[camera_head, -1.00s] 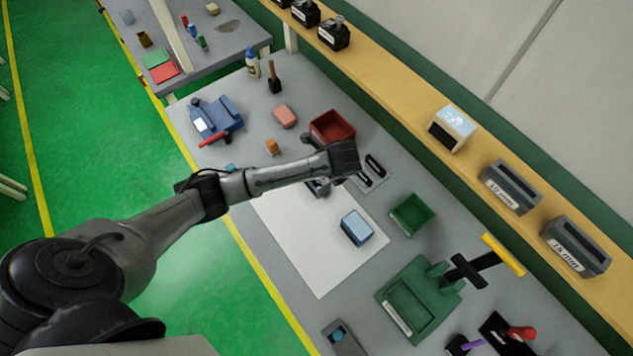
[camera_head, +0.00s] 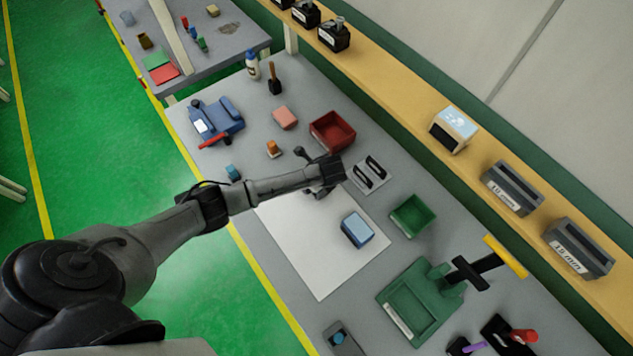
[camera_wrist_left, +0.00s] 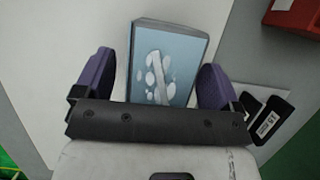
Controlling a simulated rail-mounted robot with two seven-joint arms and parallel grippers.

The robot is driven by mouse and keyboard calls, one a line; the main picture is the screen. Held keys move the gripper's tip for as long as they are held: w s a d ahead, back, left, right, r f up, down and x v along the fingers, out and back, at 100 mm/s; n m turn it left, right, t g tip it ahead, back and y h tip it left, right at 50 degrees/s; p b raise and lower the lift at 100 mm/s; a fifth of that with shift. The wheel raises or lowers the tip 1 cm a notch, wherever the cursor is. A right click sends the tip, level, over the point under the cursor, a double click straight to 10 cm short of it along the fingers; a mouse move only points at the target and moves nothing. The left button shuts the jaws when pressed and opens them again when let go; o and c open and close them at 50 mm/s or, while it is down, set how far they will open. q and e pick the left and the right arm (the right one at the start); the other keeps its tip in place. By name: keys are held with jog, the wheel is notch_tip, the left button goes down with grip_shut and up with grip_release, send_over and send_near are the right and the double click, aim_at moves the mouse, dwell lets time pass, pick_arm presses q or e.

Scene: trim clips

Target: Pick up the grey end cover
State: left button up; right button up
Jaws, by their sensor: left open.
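My left gripper (camera_head: 322,188) is open over the upper part of the white sheet. In the left wrist view its two purple-padded fingers (camera_wrist_left: 158,85) stand on either side of a grey-sided block (camera_wrist_left: 165,65) with a pale blue top marked by white spots and a strip. A gap shows beside each finger. In the head view my gripper hides what is beneath it. A blue-topped box (camera_head: 357,229) lies on the sheet below the gripper; I cannot tell if it is the same block. No part is surely recognisable as the grey end cover. My right gripper is out of view.
A plate with two black handle-like parts (camera_head: 369,174) lies right of the gripper. A red bin (camera_head: 332,131) stands above, a green bin (camera_head: 412,215) at right, and a green fixture (camera_head: 418,302) below it. The white sheet (camera_head: 322,262) has free room at lower left.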

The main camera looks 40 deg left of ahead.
pick_arm(q)
jog(key=shift+f, duration=0.15)
jog(key=shift+c, duration=0.3)
jog(key=c, duration=1)
